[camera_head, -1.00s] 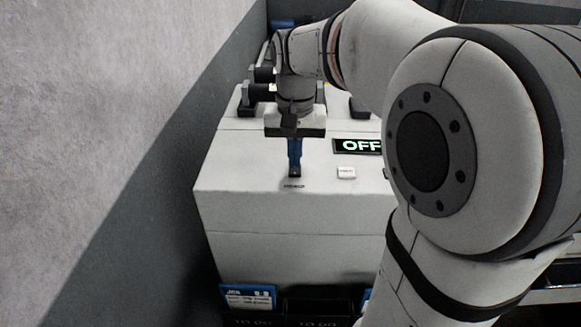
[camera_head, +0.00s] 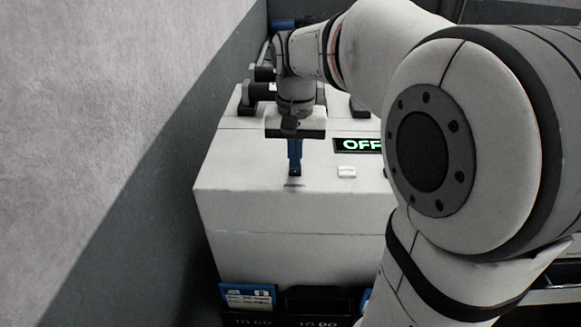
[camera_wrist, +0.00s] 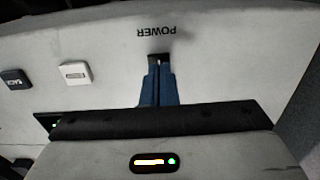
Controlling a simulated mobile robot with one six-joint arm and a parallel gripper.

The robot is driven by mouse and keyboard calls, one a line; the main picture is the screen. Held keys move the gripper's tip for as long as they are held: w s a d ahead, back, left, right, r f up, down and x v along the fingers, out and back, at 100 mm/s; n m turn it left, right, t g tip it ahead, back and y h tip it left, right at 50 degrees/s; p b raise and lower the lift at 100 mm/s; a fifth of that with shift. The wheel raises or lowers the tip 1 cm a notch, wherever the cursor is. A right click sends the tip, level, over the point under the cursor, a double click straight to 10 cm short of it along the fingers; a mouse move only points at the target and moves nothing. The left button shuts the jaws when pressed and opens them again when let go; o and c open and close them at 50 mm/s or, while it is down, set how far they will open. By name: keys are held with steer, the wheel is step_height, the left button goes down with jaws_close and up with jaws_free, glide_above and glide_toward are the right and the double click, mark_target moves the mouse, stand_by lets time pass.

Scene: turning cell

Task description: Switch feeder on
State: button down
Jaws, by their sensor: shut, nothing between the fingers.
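The feeder is a white box (camera_head: 290,215) with a small display (camera_head: 357,146) on its top that reads OFF in green. My gripper (camera_head: 294,174) points down at the box top, left of the display, with its blue fingers shut and nothing held. In the wrist view, my gripper's tips (camera_wrist: 160,60) are at a small dark power switch spot (camera_wrist: 155,57) just below the POWER label (camera_wrist: 155,31), which appears upside down. The fingers hide most of the switch, so its position and any contact cannot be told.
A white button (camera_head: 346,172) sits right of my fingers; it also shows in the wrist view (camera_wrist: 75,72) beside a black BACK button (camera_wrist: 16,79). A grey wall (camera_head: 90,120) stands close on the left.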

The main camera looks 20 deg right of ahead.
mark_target(295, 171)
steer(key=shift+f+b, duration=0.45)
steer(key=shift+f, duration=0.2)
steer(key=shift+r, duration=0.1)
steer(key=shift+r+p, duration=2.9)
steer(key=shift+r, duration=0.55)
steer(key=shift+s, duration=0.1)
steer(key=s+f+n+t+b, duration=0.1)
steer(key=s+f, duration=0.3)
steer(key=s, duration=0.3)
steer(key=s+a+f+n+t+b, duration=0.1)
steer(key=s+f+n+t+b, duration=0.1)
steer(key=s+f, duration=0.3)
steer(key=s, duration=0.2)
steer(key=shift+s+n, duration=0.3)
steer(key=shift+s, duration=0.05)
